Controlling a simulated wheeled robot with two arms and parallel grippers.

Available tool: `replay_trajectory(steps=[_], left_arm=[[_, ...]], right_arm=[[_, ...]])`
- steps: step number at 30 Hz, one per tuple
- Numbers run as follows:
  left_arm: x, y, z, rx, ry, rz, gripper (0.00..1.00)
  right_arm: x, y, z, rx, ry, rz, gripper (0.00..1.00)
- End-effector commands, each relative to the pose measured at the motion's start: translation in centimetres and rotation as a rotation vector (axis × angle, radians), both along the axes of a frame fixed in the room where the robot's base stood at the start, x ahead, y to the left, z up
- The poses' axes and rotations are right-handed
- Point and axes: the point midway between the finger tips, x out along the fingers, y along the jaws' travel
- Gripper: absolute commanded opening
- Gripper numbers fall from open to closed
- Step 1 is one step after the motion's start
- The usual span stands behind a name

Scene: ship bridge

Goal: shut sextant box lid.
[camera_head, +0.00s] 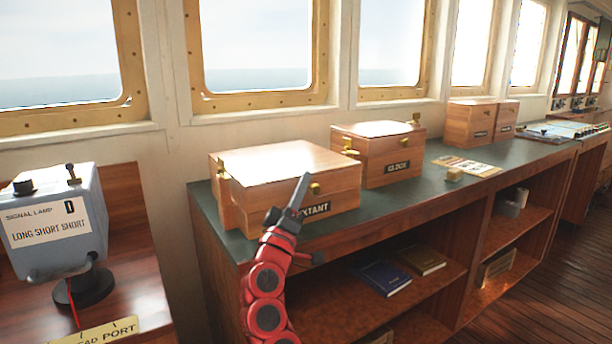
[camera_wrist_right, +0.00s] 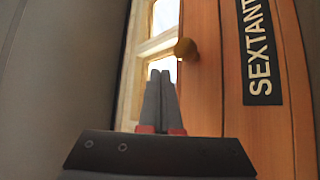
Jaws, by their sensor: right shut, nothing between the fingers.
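The wooden sextant box (camera_head: 338,201) stands on the green counter at the near end. Its lid (camera_head: 270,160) lies down over the box and looks shut; I cannot tell if a small gap is left. A brass knob (camera_head: 315,188) is on the lid's front, and it also shows in the right wrist view (camera_wrist_right: 185,48). The black SEXTANT label (camera_wrist_right: 258,50) is partly hidden behind my arm in the head view. My right gripper (camera_head: 305,177) is shut and empty, in front of the box beside the knob. Its fingers (camera_wrist_right: 160,74) point past the front face. My left gripper is out of view.
A second labelled wooden box (camera_head: 380,158) stands just right, with smaller boxes (camera_head: 470,125) farther along. A card (camera_head: 466,166) and a small block (camera_head: 454,174) lie on the counter (camera_head: 420,190). A signal lamp (camera_head: 55,220) is at left. Books (camera_head: 384,278) lie on the shelf below.

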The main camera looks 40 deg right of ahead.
Motion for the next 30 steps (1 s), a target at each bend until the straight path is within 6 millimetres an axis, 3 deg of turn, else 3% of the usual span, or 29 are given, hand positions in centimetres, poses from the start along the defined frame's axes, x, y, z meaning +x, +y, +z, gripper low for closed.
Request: replay_trajectory(steps=[9, 15, 21, 30], left_arm=[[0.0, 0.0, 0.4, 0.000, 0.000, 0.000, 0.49], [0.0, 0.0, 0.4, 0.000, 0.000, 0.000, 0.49], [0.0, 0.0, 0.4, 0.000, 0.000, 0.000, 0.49], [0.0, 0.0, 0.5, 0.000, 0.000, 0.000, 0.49]], right_arm=[[-2.4, 6.7, -4.8, -0.004, 0.008, 0.006, 0.00], [-3.8, 9.9, -7.0, -0.004, 0.004, 0.008, 0.00], [-4.5, 11.3, -8.1, -0.003, 0.001, 0.004, 0.00], [-4.5, 11.6, -8.2, -0.006, 0.007, 0.006, 0.00]])
